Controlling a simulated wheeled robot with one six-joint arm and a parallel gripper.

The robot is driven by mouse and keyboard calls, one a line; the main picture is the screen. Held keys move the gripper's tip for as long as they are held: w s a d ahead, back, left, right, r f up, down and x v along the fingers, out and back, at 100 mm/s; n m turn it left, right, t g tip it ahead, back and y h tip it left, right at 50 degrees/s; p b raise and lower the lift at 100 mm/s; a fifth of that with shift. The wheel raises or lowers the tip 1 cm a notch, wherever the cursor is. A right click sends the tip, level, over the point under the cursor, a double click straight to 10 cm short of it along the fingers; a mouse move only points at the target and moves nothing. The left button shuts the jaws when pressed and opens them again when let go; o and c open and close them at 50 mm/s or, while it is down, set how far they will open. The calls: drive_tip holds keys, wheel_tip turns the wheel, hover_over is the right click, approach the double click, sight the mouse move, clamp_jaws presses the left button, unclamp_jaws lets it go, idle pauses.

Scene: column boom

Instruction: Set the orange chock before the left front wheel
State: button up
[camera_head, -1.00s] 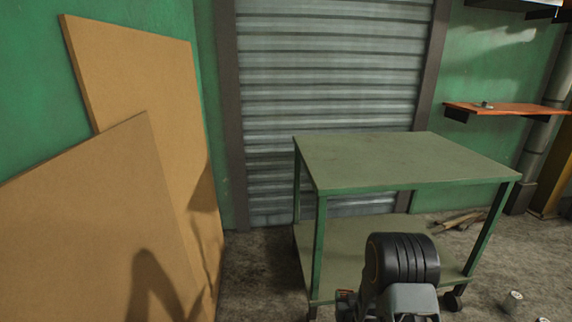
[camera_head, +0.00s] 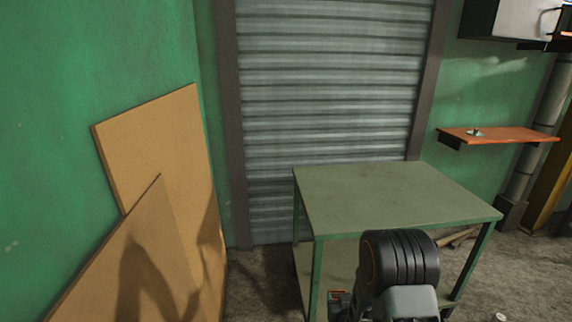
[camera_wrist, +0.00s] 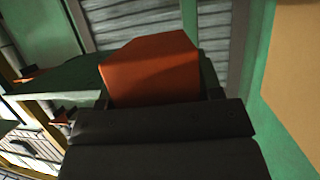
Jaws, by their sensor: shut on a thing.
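The orange chock (camera_wrist: 153,72) is close in front of the wrist camera, a block with a sloped top edge. My gripper (camera_wrist: 160,100) is shut on it and holds it up off the floor; its dark body hides the chock's lower part. A green two-level cart (camera_head: 385,195) stands before the roller shutter in the head view. Its wheels do not show now: my arm and the picture's lower edge cover the cart's lower part. The cart is partly seen behind the chock in the wrist view.
Brown boards (camera_head: 150,140) lean on the green wall at left. A roller shutter (camera_head: 325,100) is behind the cart. An orange wall shelf (camera_head: 500,138) is at right, with a white box (camera_head: 500,20) above it. Bare floor (camera_head: 262,285) shows between boards and cart.

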wheel_tip(320, 180, up, 15)
drive_tip(key=s+p, duration=0.2)
drive_tip(key=p, duration=0.9)
drive_tip(key=s+f, duration=0.3)
drive_tip(key=f, duration=0.2)
drive_tip(key=shift+s+f, duration=0.4)
drive_tip(key=shift+a, duration=0.2)
